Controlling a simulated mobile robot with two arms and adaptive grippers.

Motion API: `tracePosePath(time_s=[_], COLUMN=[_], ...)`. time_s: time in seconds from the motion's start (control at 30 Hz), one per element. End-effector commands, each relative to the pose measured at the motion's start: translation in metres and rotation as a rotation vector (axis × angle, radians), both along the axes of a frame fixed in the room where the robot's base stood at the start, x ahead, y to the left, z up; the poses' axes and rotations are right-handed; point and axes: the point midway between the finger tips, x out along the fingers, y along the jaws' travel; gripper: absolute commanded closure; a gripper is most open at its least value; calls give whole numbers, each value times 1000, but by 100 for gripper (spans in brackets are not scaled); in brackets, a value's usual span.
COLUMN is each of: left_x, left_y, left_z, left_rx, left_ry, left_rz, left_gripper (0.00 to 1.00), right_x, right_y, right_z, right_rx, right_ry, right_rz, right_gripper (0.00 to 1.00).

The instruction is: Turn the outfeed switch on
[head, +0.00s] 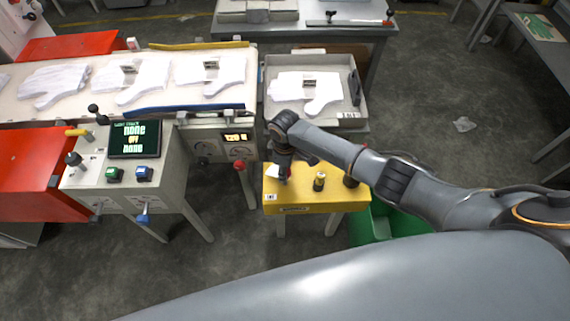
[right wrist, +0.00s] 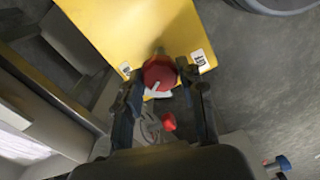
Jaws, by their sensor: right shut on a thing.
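A yellow box (head: 300,199) on legs stands right of the conveyor, below the grey tray. A round red knob with a white pointer mark (right wrist: 158,74) sits on this box in the right wrist view; no wording on it can be read to confirm that it is the outfeed switch. My right gripper (right wrist: 162,80) is shut on the red knob, a finger on each side. In the head view my right gripper (head: 283,180) reaches down onto the box's left part and mostly hides the knob. My left gripper is not in view.
A black and yellow knob (head: 319,181) stands on the same box. White gloves lie on the conveyor (head: 160,108) and in the grey tray (head: 348,118). A control panel with a dark screen (head: 134,139) stands left. A green bin (head: 398,222) is right of the box.

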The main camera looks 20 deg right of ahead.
Motion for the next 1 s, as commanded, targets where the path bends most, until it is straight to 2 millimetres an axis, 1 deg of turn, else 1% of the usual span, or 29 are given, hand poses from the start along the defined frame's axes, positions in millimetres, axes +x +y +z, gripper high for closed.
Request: tracePosePath(time_s=[0.03, 0.1, 0.3, 0.5, 0.7, 1.0], left_x=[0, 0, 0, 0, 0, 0], left_y=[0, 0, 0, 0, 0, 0], left_z=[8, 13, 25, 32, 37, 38], left_rx=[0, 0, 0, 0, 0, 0], left_ry=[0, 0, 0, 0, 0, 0], left_rz=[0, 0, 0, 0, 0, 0], left_gripper=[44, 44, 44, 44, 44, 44], right_x=[-1, -1, -1, 0, 0, 0], right_y=[2, 1, 1, 1, 1, 1], right_z=[4, 3, 2, 2, 1, 0], right_rx=[3, 2, 1, 1, 1, 0], right_ry=[3, 2, 3, 1, 0, 0], right_rz=[-46, -111, -281, -413, -496, -542], right_gripper=[93, 93, 93, 93, 93, 93])
